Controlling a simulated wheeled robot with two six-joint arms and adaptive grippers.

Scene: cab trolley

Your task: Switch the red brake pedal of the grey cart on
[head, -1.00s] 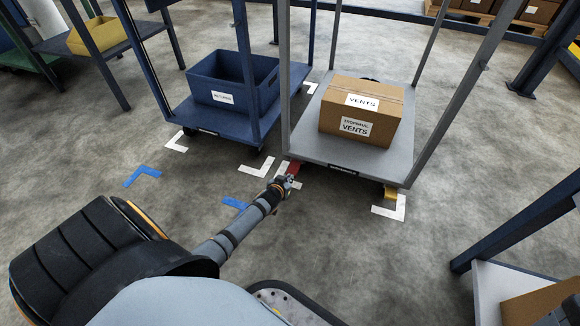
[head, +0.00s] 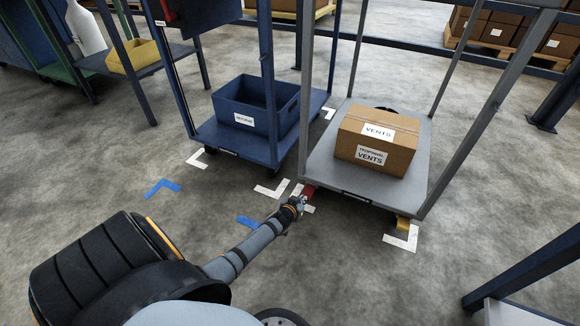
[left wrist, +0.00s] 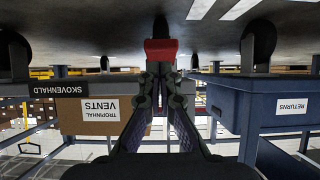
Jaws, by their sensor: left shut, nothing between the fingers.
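The grey cart (head: 338,180) stands right of centre, with a labelled cardboard box on its deck. Its red brake pedal (head: 309,190) sits low at the near left corner, by a wheel. In the left wrist view, which looks upside down, the red pedal (left wrist: 161,48) shows straight beyond the fingertips. My left gripper (head: 301,201) is shut and empty, right at the pedal; it also shows in the left wrist view (left wrist: 160,78). I cannot tell whether the fingertips touch the pedal. The pedal's underside and pivot are partly hidden. My right gripper is not in view.
A yellow pedal (head: 403,223) is at the grey cart's near right corner. A blue cart (head: 232,146) with a blue bin (head: 258,108) stands close on the left. Open floor with white and blue markings lies in front. A blue frame (head: 530,265) stands at the right.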

